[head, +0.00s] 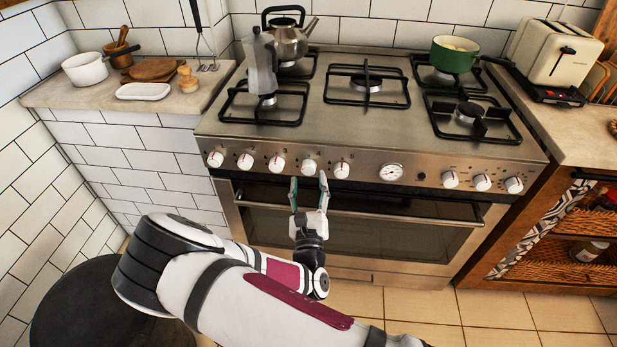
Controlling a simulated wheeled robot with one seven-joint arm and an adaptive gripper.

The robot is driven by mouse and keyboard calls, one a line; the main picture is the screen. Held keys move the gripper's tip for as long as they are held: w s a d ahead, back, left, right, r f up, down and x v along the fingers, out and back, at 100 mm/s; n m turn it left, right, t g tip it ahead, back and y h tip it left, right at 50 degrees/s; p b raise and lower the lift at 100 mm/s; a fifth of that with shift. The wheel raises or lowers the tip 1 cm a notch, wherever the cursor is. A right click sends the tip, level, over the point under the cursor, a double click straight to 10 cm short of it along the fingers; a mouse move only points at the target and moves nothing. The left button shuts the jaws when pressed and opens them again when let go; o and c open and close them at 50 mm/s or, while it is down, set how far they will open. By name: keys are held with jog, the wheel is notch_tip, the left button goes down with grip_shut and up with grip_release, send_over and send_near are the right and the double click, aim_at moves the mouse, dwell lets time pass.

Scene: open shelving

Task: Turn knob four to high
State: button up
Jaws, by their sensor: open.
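The stove's front panel (420,177) carries a row of white round knobs with small red marks. Counting from the left, the fourth knob (309,166) sits left of the fifth knob (341,169) and right of the third knob (277,163). Its printed setting is too small to read. My gripper (308,178) is open and points up at the panel, its two fingers spread just below and either side of the fourth knob. I cannot tell whether the fingers touch the knob. Nothing is held.
A round gauge (391,172) and more knobs (482,182) sit further right. The oven door handle (400,216) runs just behind my gripper. A moka pot (261,65), a kettle (290,40) and a green pot (453,55) stand on the burners. The floor in front is open.

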jog(key=a+v, duration=0.1)
jog(key=v, duration=0.8)
jog(key=shift+s+d, duration=0.25)
jog(key=shift+d, duration=0.25)
jog(key=shift+f, duration=0.1)
jog(key=w+d+r+m+h+p, duration=0.1)
jog(key=w+d+r+m+h, duration=0.1)
jog(key=d+r+m+h, duration=0.55)
jog(key=s+d+r+m+g+h+p, duration=0.2)
jog(key=s+d+r+m+g+h, duration=0.25)
jog(key=d+r+m+g, duration=0.4)
jog(key=s+d+r+m+g+h+p, duration=0.2)
jog(key=s+d+r+m+g+h, duration=0.1)
jog(key=d+r+m+g+h, duration=0.45)
jog(key=s+d+r+m+g+y+p, duration=0.1)
jog(key=s+d+r+m+g+y, duration=0.25)
jog(key=s+m, duration=0.2)
jog(key=s+d+r+m+g+y+p, duration=0.25)
jog(key=s+m+y, duration=0.2)
jog(key=s, duration=0.25)
jog(key=s+a+r+m+t+y+p, duration=0.1)
jog(key=s+a+r+m+t+y, duration=0.1)
jog(key=r, duration=0.4)
jog(key=s+a+r+m+t+y+p, duration=0.1)
jog(key=s+a+r+m+t+y, duration=0.2)
jog(key=s+r+y, duration=0.3)
jog(key=shift+a+r+m+y+p, duration=0.2)
jog(key=shift+a+m+y+p, duration=0.15)
jog(key=shift+a+m+y, duration=0.3)
